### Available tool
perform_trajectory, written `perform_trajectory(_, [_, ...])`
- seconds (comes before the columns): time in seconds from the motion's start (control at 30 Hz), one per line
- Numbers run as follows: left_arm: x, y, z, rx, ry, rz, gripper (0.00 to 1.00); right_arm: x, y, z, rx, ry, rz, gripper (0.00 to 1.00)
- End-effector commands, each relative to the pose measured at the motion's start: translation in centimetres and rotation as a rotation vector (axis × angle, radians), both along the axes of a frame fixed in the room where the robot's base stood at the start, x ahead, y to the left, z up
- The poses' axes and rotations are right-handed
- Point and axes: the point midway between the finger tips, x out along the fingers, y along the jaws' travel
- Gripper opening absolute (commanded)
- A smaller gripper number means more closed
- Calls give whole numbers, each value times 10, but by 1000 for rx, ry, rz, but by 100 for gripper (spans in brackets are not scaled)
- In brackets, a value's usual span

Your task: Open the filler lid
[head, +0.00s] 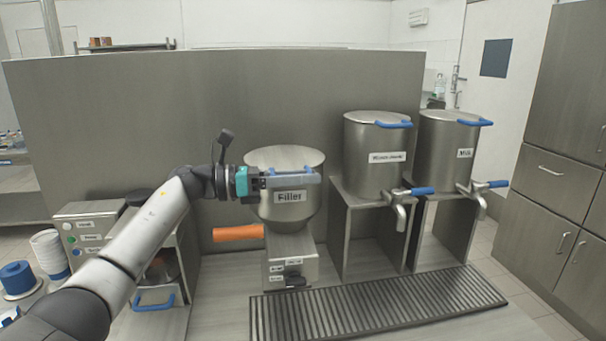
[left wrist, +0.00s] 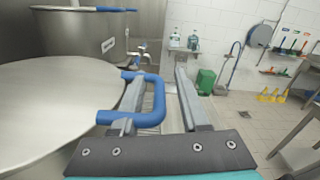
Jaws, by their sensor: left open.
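The steel filler (head: 285,215), labelled "Filler", stands in the middle of the counter. Its round flat lid (head: 280,157) lies down on top; in the left wrist view the lid (left wrist: 50,105) fills the left side. The lid's blue U-shaped handle (left wrist: 158,105) shows in the left wrist view. My left gripper (head: 290,180) reaches in from the left at the front of the lid. Its jaws are open, with the handle's outer bar between the two fingers; one finger is on the loop's inner side. Contact is unclear. My right gripper is out of view.
Two steel dispensers, one (head: 372,160) beside the other labelled "Milk" (head: 445,150), stand on stands to the right with blue-handled taps. A drip grate (head: 380,305) lies in front. An orange handle (head: 238,233) sticks out left of the filler. A steel panel (head: 120,120) stands behind.

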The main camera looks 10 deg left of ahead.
Motion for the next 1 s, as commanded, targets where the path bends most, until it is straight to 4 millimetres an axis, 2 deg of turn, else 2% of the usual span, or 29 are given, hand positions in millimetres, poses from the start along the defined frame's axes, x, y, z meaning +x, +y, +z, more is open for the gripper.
perform_trajectory(0.27, [0,-1,0,0,0,0,45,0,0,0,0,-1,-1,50])
perform_trajectory(0.67, [0,-1,0,1,0,0,0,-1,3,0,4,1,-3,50])
perform_trajectory(1.0, [0,-1,-1,1,0,-1,0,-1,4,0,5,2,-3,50])
